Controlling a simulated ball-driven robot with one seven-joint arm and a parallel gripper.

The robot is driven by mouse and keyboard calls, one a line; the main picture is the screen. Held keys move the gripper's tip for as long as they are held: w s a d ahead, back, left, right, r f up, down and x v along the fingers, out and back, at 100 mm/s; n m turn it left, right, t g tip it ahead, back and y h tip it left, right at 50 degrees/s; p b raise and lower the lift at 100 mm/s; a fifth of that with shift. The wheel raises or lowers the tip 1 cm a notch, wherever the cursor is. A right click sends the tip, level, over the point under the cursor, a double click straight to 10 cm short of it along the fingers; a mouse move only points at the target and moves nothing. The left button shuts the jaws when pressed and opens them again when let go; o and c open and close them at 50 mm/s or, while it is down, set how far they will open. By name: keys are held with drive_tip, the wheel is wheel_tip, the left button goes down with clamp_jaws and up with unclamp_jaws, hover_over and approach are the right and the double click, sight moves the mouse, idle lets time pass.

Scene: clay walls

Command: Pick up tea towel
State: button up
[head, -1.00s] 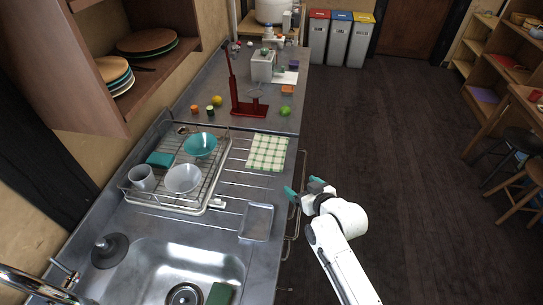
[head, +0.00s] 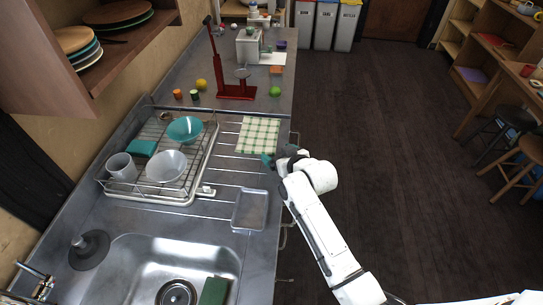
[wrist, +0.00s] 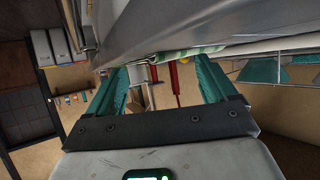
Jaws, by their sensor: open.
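The tea towel (head: 259,135) is pale with a green check. It lies flat on the ribbed steel draining board, close to the counter's right edge. My gripper (head: 268,161) is at the counter's right edge, just below the towel's lower right corner in the head view. In the wrist view the teal fingers (wrist: 161,90) are spread apart, with nothing held between them. An edge of the towel shows there at the top (wrist: 190,52), beyond the fingers along the counter edge. Whether a finger touches the towel cannot be told.
A dish rack (head: 148,190) with bowls and a mug stands left of the towel. A metal tray (head: 249,210) lies below it. A red stand (head: 237,91) and a green fruit (head: 275,91) are farther back.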

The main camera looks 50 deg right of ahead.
drive_tip(key=shift+w+d+f, duration=0.15)
drive_tip(key=shift+w+f, duration=0.1)
drive_tip(key=shift+w, duration=0.25)
drive_tip(key=shift+w+f+b, duration=0.15)
drive_tip(key=shift+b, duration=0.2)
drive_tip(key=shift+c, duration=0.6)
drive_tip(key=shift+f, duration=0.1)
drive_tip(key=c, duration=1.3)
drive_tip(key=shift+c, duration=0.3)
drive_tip(key=shift+r, duration=0.2)
clamp_jaws()
wheel_tip(320, 180, up, 12)
drive_tip(key=p, duration=1)
